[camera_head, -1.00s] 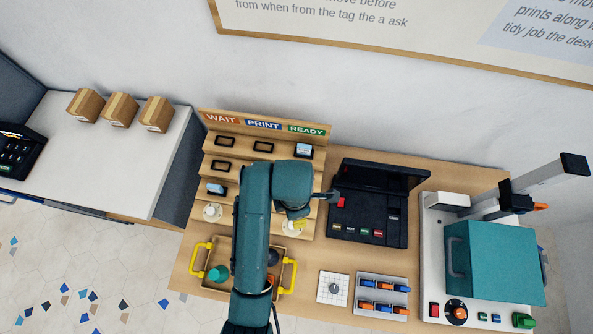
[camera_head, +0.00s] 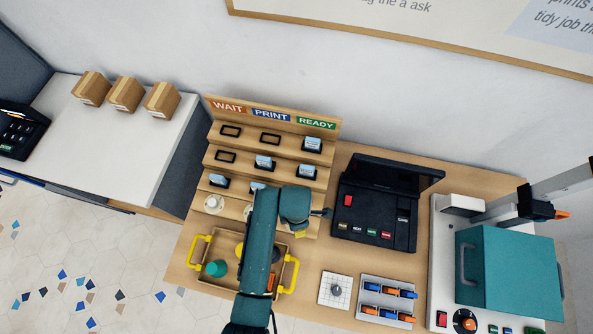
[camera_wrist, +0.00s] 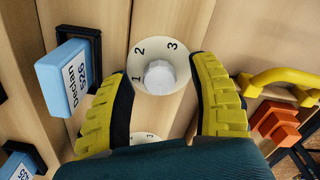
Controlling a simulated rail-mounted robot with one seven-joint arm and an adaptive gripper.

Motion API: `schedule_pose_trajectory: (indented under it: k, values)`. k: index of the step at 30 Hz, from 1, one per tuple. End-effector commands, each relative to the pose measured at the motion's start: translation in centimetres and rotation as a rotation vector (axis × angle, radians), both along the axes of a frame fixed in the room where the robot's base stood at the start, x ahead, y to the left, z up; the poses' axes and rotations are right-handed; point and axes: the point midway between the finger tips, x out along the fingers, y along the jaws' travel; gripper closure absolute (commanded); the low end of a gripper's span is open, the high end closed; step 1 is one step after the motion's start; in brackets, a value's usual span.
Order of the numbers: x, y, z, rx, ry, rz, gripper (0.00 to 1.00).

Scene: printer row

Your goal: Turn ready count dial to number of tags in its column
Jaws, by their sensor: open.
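The ready dial (camera_wrist: 172,50) is a pale round plate with 1, 2 and 3 showing and a white knob (camera_wrist: 159,77) at its centre. I cannot tell which number it points to. My gripper (camera_wrist: 160,82) is open, its yellow fingers on either side of the knob, apparently without gripping it. In the head view my gripper (camera_head: 300,233) is at the bottom of the column under the READY sign (camera_head: 316,123). That column shows a top tag (camera_head: 312,144) and a middle tag (camera_head: 308,170); my arm hides its lower slot. The wrist view shows a blue Declan tag (camera_wrist: 63,80) beside this dial.
Another dial (camera_wrist: 145,138) is partly hidden below in the wrist view. The WAIT dial (camera_head: 213,203) is at left. A tray with yellow handles (camera_head: 199,251) lies in front of the rack. A black printer (camera_head: 374,210) stands to the right.

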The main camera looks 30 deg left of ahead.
Motion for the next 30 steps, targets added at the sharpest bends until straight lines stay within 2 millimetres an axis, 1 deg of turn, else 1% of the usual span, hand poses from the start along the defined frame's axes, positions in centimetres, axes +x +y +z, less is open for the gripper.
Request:
schedule_pose_trajectory:
  k: [7, 8, 12, 17, 30]
  values:
    - [0.03, 0.01, -0.10, 0.001, -0.001, 0.000, 0.40]
    - [0.03, 0.01, -0.10, 0.001, -0.001, 0.000, 0.43]
    - [0.02, 0.01, -0.09, 0.001, -0.001, 0.000, 0.70]
    - [0.02, 0.01, -0.09, 0.000, 0.000, 0.000, 1.00]
    - [0.02, -0.02, -0.02, -0.001, -0.001, -0.020, 1.00]
